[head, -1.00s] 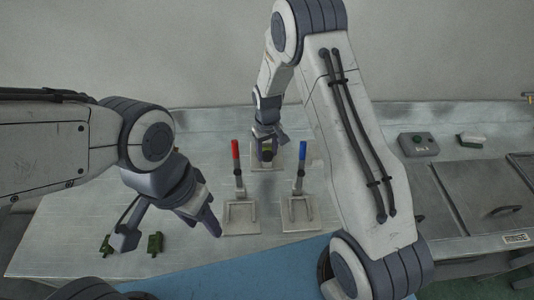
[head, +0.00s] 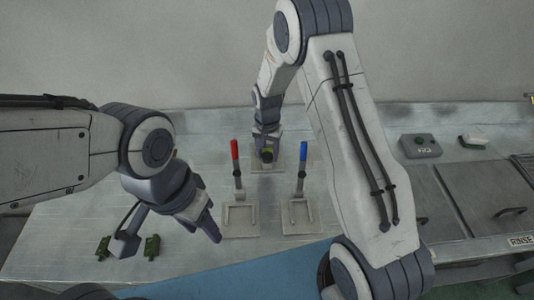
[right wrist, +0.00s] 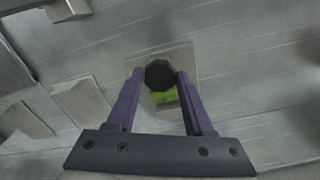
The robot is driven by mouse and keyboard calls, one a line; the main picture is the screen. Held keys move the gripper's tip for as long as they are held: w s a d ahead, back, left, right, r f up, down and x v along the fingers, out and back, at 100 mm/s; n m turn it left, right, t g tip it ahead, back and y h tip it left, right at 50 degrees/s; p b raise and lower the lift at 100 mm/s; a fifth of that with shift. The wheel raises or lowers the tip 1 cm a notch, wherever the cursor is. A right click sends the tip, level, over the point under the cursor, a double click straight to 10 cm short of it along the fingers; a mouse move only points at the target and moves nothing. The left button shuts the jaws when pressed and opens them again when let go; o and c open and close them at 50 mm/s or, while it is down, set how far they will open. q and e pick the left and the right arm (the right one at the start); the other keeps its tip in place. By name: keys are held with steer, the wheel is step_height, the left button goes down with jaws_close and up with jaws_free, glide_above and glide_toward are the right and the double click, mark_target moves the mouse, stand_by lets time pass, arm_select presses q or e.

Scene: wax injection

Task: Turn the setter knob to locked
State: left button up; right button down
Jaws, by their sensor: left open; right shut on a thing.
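The setter knob (right wrist: 159,74) is a dark, round-topped knob with a yellow-green part below it, on a pale square plate (right wrist: 181,58). In the right wrist view it sits between the two purple fingers of my right gripper (right wrist: 160,80), which is shut on it. In the head view my right gripper (head: 267,142) reaches down onto the knob (head: 267,155) at the back middle of the table. The knob's markings cannot be read. My left gripper (head: 168,236) is open and empty over the table's front left.
A red-handled lever (head: 235,152) and a blue-handled lever (head: 303,153) stand in front of the knob. Small green parts (head: 152,247) lie near my left gripper. A grey button box (head: 420,146) and a rinse station (head: 480,200) are at right.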

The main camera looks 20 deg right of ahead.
mark_target(267, 156)
steer(key=shift+r+m, duration=0.1)
steer(key=shift+m, duration=0.2)
steer(key=shift+c, duration=1.4)
jaws_free()
step_height(267, 156, up, 10)
steer(key=b, duration=0.2)
steer(key=shift+r, duration=0.2)
